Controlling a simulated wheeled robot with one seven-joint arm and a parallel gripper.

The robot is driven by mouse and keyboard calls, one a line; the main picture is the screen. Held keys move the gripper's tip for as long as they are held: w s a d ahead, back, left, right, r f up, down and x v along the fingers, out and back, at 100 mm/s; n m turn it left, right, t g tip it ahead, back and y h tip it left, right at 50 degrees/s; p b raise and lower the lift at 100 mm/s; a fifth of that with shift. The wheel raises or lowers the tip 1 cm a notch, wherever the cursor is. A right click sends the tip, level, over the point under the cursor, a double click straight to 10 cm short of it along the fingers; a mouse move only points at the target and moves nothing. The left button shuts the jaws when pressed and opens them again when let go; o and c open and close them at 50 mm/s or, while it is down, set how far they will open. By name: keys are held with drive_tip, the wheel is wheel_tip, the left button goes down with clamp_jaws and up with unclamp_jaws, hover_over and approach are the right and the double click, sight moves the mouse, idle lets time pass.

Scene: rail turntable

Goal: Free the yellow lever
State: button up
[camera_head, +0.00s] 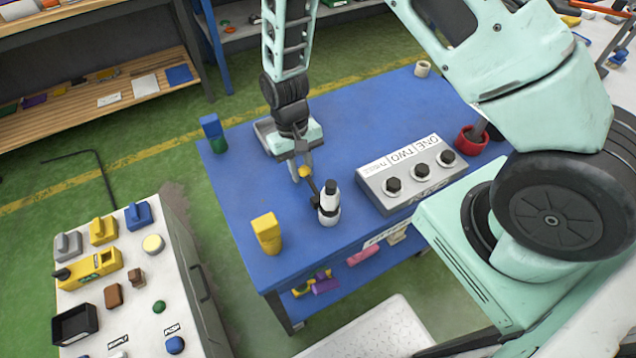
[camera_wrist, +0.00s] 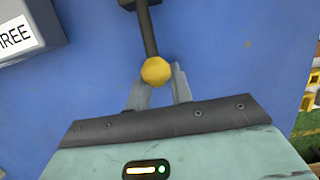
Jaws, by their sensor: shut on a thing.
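The yellow lever shows as a yellow ball knob (camera_head: 305,172) on a dark rod, standing out over the blue table. In the wrist view, the yellow knob (camera_wrist: 156,70) sits at my fingertips, with its rod running up to a dark block (camera_wrist: 144,4). My gripper (camera_head: 300,172) points down and is shut on the knob; its fingers (camera_wrist: 158,82) show on both sides of it. The rod's lower end meets a dark part beside a white bottle-shaped piece (camera_head: 328,212) with a black top. How the rod joins there is too small to tell.
A grey box with several black knobs (camera_head: 412,175) stands right of the lever. A yellow block (camera_head: 266,232) stands front left, a blue-and-green piece (camera_head: 213,132) back left, a red cup (camera_head: 471,138) right. The blue table (camera_head: 235,190) is bare at left.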

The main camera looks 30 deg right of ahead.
drive_tip(key=shift+s+f, duration=0.15)
drive_tip(key=shift+f, duration=0.3)
drive_tip(key=shift+b+x, duration=0.75)
drive_tip(key=shift+b, duration=0.05)
drive_tip(key=o, duration=0.8)
drive_tip(key=shift+c, duration=0.2)
drive_tip(key=shift+w+a+r+p, duration=0.1)
drive_tip(key=shift+w+r+p, duration=0.3)
drive_tip(key=shift+r+p, duration=0.25)
drive_tip(key=shift+w+a+r+p, duration=0.1)
drive_tip(key=shift+w+r+p, duration=0.3)
drive_tip(key=shift+r+p, duration=0.25)
drive_tip(key=shift+p+v, duration=1.5)
drive_tip(key=shift+v, duration=0.85)
drive_tip(key=shift+s+d, duration=0.1)
drive_tip(key=shift+d, duration=0.1)
